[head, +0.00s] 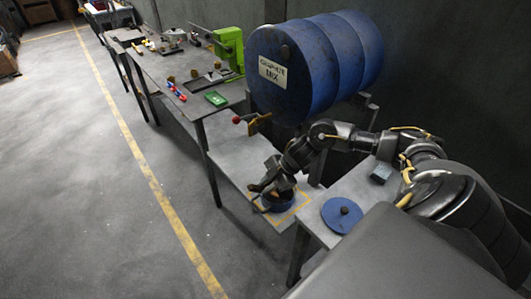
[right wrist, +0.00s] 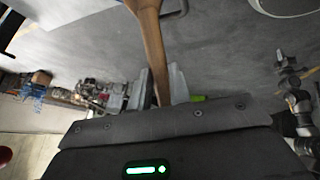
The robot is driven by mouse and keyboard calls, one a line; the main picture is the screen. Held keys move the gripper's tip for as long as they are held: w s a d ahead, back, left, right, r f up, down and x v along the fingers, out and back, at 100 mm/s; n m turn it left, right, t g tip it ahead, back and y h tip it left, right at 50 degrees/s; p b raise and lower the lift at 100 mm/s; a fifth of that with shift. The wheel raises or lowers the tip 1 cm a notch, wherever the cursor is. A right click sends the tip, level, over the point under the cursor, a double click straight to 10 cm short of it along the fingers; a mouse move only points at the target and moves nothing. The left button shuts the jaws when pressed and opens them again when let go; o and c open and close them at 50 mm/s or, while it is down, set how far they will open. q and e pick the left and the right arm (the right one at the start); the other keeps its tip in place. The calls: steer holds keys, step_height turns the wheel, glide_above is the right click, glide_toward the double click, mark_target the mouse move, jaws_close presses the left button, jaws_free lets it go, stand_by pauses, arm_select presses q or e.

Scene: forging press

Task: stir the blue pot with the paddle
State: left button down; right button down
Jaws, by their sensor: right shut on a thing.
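The blue pot (head: 279,205) stands on the low grey bench, inside a yellow marked outline, with brown showing at its opening. My right gripper (head: 263,187) is at the pot's upper left rim in the head view and partly covers it. In the right wrist view the right gripper (right wrist: 160,88) is shut on the wooden paddle (right wrist: 152,40), which runs up between its fingers and out of the top of the picture. I cannot tell from the head view how deep the paddle's end is in the pot. My left gripper is not in view.
A blue lid (head: 342,215) with a dark knob lies right of the pot. A large blue drum (head: 310,62) on a stand, with a red-knobbed valve (head: 252,121), is behind it. A long workbench (head: 150,62) with tools extends far left. The floor left of the bench is clear.

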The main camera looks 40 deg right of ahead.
steer(key=shift+r+p, duration=2.7)
steer(key=shift+r, duration=0.3)
step_height(320, 180, up, 4)
steer(key=p, duration=0.2)
steer(key=shift+p, duration=0.35)
